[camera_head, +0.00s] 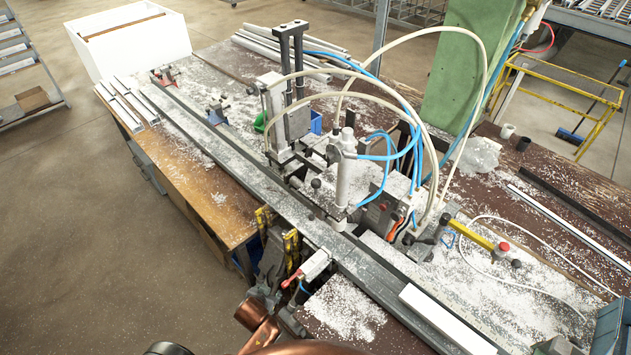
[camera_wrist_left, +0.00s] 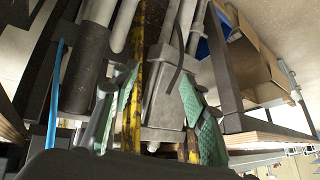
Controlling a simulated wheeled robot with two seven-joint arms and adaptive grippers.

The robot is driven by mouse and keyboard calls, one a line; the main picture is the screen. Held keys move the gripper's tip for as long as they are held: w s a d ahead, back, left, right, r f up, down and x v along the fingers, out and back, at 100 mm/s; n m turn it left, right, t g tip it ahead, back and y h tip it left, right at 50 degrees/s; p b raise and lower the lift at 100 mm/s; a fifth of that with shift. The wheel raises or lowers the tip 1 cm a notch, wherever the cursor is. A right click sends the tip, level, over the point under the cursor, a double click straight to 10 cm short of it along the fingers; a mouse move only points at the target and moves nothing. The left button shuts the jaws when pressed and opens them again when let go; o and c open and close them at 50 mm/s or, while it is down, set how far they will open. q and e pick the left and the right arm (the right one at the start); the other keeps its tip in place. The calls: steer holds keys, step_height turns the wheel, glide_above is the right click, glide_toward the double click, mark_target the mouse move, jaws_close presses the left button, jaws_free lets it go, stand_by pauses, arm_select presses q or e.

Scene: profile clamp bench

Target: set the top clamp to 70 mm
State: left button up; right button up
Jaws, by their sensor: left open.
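A pale upright clamp cylinder (camera_head: 345,165) stands over the long metal rail (camera_head: 230,170) in the head view. Behind it, a grey block with two dark posts (camera_head: 290,65) rises higher. I cannot tell for sure which of these is the top clamp, and no scale can be read. My left gripper (camera_head: 276,245) is by the bench's front edge, below the rail and well apart from the clamp cylinder. In the left wrist view, its green-padded fingers (camera_wrist_left: 160,105) are spread, with yellow-black bars (camera_wrist_left: 134,100) and a grey block beyond; contact cannot be judged.
A red-tipped lever (camera_head: 293,279) sits at the rail's near side. White and blue hoses (camera_head: 415,110) arch over the clamps. A white profile piece (camera_head: 435,312) lies on the rail at the lower right. White chips cover much of the bench. The floor at left is open.

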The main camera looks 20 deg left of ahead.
arm_select(q)
step_height(320, 180, up, 8)
steer(key=w+t, duration=0.1)
steer(key=w, duration=0.1)
steer(key=t+h+p, duration=0.1)
steer(key=t+p, duration=0.1)
steer(key=t, duration=0.8)
glide_toward(314, 185)
steer(key=w, duration=0.4)
steer(key=shift+w+a+r, duration=0.1)
steer(key=shift+w+a, duration=0.05)
steer(key=shift+w, duration=0.15)
steer(key=w, duration=0.7)
steer(key=shift+a+p, duration=0.2)
steer(key=shift+p, duration=0.2)
arm_select(e)
step_height(314, 185, up, 3)
steer(key=shift+r, duration=0.1)
arm_select(q)
steer(key=shift+c, duration=0.2)
jaws_close()
arm_select(e)
steer(key=shift+w, duration=0.1)
